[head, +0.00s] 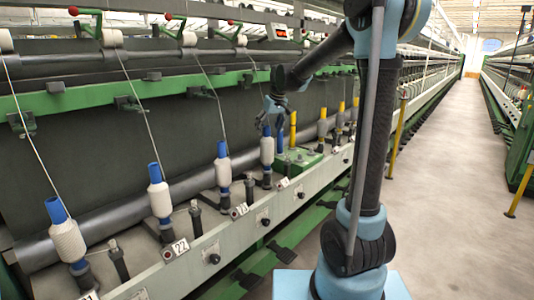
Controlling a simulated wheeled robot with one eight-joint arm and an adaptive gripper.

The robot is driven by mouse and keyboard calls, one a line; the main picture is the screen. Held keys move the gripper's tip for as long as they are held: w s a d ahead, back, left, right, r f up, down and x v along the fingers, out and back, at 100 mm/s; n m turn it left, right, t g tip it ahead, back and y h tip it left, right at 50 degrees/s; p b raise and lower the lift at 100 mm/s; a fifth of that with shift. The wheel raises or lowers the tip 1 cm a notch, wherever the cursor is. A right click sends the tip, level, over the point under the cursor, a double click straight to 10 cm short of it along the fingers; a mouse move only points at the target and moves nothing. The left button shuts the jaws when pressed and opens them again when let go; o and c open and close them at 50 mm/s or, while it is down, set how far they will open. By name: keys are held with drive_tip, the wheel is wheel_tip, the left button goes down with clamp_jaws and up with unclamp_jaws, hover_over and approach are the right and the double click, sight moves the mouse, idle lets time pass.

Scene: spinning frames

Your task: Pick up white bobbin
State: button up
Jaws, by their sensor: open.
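Several white bobbins on blue tubes stand on spindles in a row along the spinning frame. The nearest white bobbin (68,241) is at the lower left, then another (160,200), then a third (222,173). A further white bobbin (267,151) stands upright directly below my gripper (270,120). My gripper points down and is open, with its fingers at about the top of that bobbin's blue tube. Whether the fingers touch the tube cannot be told at this size. I see nothing held.
A green box (298,158) with a yellow tube (293,128) and a blue tube (280,138) sits just right of that bobbin. Short black posts stand between the spindles. Threads run down from white rolls above. The aisle floor (455,200) at right is clear.

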sight(265, 140)
drive_tip(key=shift+s+a+x, duration=0.1)
drive_tip(key=shift+s+x, duration=0.05)
drive_tip(key=shift+x, duration=1.7)
drive_tip(key=shift+s+a+x, duration=0.15)
drive_tip(key=shift+s+x, duration=0.05)
drive_tip(key=shift+x, duration=1.65)
drive_tip(key=c, duration=1.3)
drive_tip(key=shift+c, duration=0.2)
